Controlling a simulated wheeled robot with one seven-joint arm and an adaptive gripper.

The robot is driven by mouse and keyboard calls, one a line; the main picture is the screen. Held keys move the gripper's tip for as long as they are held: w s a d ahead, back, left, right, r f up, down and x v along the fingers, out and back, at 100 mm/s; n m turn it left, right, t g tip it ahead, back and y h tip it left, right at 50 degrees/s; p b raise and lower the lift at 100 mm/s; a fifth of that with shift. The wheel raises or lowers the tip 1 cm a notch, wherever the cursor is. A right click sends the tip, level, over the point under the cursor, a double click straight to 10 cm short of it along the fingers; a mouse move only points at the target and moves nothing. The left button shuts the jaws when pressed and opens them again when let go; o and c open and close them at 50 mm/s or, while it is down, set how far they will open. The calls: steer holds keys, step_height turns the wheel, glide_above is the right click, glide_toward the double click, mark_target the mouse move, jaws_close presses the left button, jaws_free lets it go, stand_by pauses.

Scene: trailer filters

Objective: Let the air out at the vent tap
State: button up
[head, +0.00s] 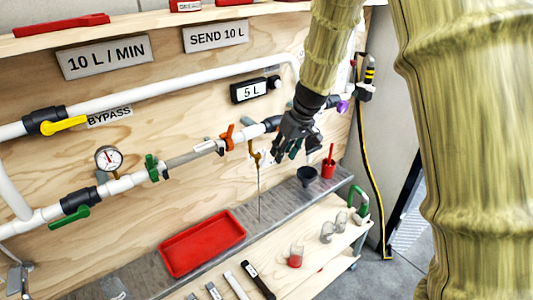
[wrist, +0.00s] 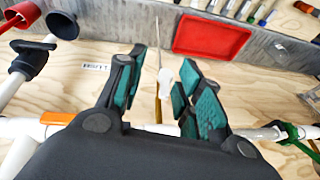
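In the head view, a small brass tap (head: 256,157), which looks like the vent tap, hangs below the white pipe, with a thin tube or rod (head: 259,195) pointing down from it. My gripper (head: 294,150) is in front of the pipe, to the right of this tap. In the wrist view, my gripper (wrist: 157,85) is open, its teal-padded fingers spread. A pale, rounded piece (wrist: 165,85) shows between the fingers, with a brass part (wrist: 158,115) below it. I cannot tell whether a finger touches it. The palm hides part of the pipe.
An orange handle (head: 228,137) and a green valve (head: 152,168) flank the inline filter. A gauge (head: 109,158) and the yellow bypass lever (head: 64,125) are left.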

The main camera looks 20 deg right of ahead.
mark_target(266, 152)
step_height(266, 152, up, 6)
steer(key=w+a+y, duration=0.1)
steer(key=w, duration=0.1)
steer(key=shift+n+t, duration=0.3)
steer(key=shift+n, duration=0.1)
steer(key=shift+p+x, duration=1.35)
steer(key=shift+x, duration=3.9)
steer(key=shift+w, duration=0.1)
jaws_close()
